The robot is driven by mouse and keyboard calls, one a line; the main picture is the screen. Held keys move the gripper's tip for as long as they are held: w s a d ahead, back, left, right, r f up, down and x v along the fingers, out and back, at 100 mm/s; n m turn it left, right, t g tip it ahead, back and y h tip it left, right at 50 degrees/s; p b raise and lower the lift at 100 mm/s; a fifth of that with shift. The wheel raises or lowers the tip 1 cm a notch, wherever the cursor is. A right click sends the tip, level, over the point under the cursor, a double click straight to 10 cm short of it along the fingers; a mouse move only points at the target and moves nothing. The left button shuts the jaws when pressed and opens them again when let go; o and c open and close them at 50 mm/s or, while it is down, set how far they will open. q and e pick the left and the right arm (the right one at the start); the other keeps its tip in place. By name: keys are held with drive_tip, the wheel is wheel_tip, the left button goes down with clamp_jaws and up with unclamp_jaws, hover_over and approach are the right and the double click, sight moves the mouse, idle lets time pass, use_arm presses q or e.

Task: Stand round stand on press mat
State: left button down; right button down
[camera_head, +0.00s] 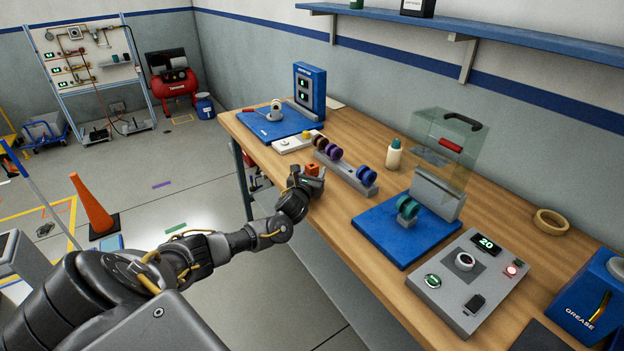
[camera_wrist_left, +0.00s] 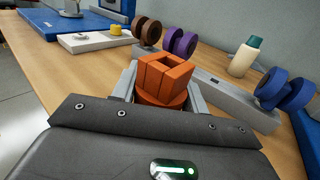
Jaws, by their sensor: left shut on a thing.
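My left gripper (camera_head: 307,180) is shut on an orange piece, which I take to be the round stand (camera_head: 313,169). In the left wrist view the stand (camera_wrist_left: 163,78) has a round base and a square, hollow upper part. It is upright between the fingers, near the table's front edge; I cannot tell if it touches the table. Two blue mats show: one at the far left (camera_head: 258,124) before a blue display unit, and one in the middle (camera_head: 376,229) below a clear guard. I cannot tell which is the press mat. My right gripper is not in view.
A grey rack (camera_head: 344,176) with brown, purple and blue wheels stands just behind the gripper. A white plate (camera_head: 290,146) and a pale bottle (camera_head: 394,155) are nearby. A grey control box (camera_head: 450,292) is at the right. Teal wheels (camera_head: 407,207) sit on the middle mat.

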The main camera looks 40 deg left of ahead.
sight(312, 163)
use_arm(q)
drive_tip(key=shift+r, duration=0.1)
drive_tip(key=shift+a+r, duration=0.1)
drive_tip(key=shift+r, duration=0.35)
drive_tip(key=r, duration=0.1)
drive_tip(key=r+b, duration=0.1)
drive_tip(key=shift+s+a+r, duration=0.1)
drive_tip(key=shift+s+r, duration=0.15)
drive_tip(key=shift+r, duration=0.15)
drive_tip(key=s+a+r+b, duration=0.3)
drive_tip(key=s+r, duration=0.6)
drive_tip(key=s, duration=0.4)
drive_tip(key=shift+a, duration=0.15)
